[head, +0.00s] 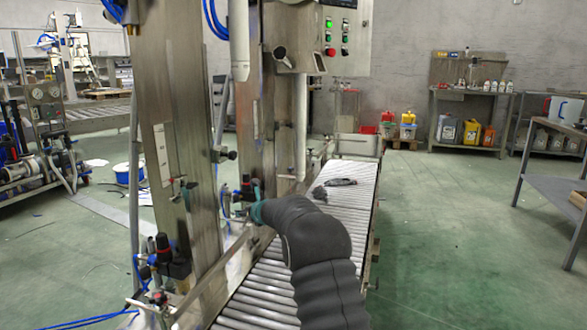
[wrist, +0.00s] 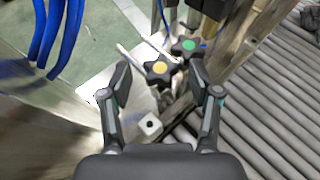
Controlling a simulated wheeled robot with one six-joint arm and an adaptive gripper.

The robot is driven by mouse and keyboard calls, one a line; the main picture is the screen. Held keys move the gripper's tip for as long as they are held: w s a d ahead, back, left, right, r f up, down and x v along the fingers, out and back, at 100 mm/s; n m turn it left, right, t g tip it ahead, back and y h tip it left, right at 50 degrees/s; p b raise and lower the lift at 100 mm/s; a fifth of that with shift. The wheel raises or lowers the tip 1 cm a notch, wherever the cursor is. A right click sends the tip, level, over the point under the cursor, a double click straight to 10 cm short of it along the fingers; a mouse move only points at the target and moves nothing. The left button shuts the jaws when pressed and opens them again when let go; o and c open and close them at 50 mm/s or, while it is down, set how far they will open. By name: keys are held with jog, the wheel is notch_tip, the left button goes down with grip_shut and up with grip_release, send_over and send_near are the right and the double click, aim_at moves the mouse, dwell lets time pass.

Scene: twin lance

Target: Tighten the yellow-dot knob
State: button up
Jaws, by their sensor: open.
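The yellow-dot knob (wrist: 158,70) is a dark star-shaped knob with a yellow centre, near the middle of the wrist view. A similar knob with a green centre (wrist: 187,46) sits just beyond it to the right. My gripper (wrist: 166,88) is open, with one finger on each side of the view. The yellow-dot knob shows in the gap between the fingertips, nearer the left one; I cannot tell whether either finger touches it. In the head view my dark arm reaches to the machine frame, and I cannot make out the knob there.
Steel machine columns (head: 177,130) stand close to my arm on the left. A roller conveyor (head: 347,190) runs beside and beneath the arm. Blue hoses (wrist: 52,35) hang at the upper left of the wrist view. Green floor (head: 450,230) is clear on the right.

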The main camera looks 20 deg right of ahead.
jog(key=s+d+r+n+g+y+p, duration=0.1)
jog(key=s+d+r+n+y+p, duration=0.15)
jog(key=s, duration=0.25)
jog(key=s+d+r+n+y+p, duration=0.1)
jog(key=s+d+r, duration=0.25)
jog(key=s, duration=0.25)
jog(key=s+d+r+m+t+h, duration=0.1)
jog(key=s+d+r+m+h, duration=0.2)
jog(key=s+r+m+h, duration=0.4)
jog(key=shift+s+r+m+t, duration=0.4)
jog(key=shift+s+r+m, duration=2.55)
jog(key=shift+m, duration=2.3)
jog(key=shift+w+r, duration=0.4)
jog(key=shift+w, duration=0.15)
